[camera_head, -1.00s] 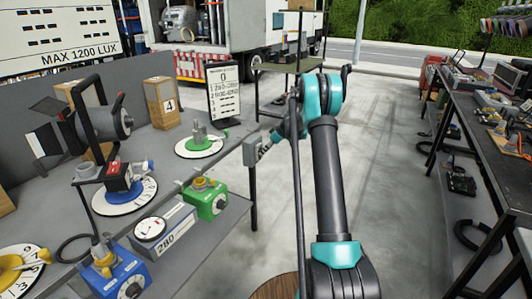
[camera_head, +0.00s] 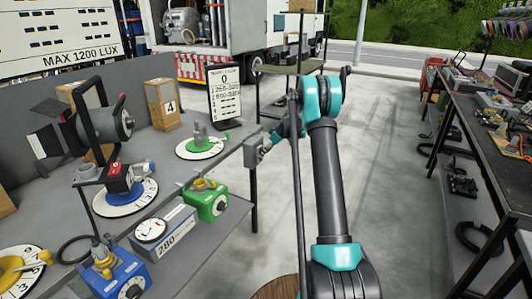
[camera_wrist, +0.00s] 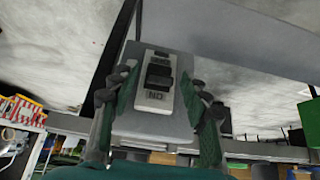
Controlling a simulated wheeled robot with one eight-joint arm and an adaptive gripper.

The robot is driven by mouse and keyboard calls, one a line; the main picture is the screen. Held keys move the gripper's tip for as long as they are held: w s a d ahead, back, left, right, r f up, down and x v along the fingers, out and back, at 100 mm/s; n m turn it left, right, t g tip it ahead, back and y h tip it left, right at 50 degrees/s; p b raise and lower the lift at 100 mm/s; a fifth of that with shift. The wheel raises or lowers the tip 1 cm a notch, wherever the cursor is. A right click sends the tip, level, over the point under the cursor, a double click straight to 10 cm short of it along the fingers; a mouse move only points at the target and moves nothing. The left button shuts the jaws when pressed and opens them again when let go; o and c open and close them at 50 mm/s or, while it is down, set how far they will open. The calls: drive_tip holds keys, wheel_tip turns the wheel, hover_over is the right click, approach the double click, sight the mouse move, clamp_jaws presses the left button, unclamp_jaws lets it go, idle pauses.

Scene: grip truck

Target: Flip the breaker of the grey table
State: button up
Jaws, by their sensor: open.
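The breaker (camera_wrist: 156,85) is a pale switch plate with a black toggle on a grey box, upside down in the wrist view. Lettering that looks like "ON" shows at its lower end. In the head view the grey breaker box (camera_head: 253,151) is fixed at the right end of the grey table (camera_head: 226,222). My gripper (camera_wrist: 158,95) is open, with one finger on each side of the switch plate. I cannot tell whether the fingers touch it. In the head view my arm's end is beside the box, and the switch face is mostly hidden.
The grey table holds a green device (camera_head: 205,202), a blue device (camera_head: 117,276), a scale marked 280 (camera_head: 164,232), round dials and a sign (camera_head: 224,90). A dark workbench (camera_head: 500,150) stands at right. The concrete floor between is largely clear. A truck (camera_head: 215,40) stands behind.

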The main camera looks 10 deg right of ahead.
drive_tip(key=v, duration=1.2)
drive_tip(key=shift+s, duration=0.15)
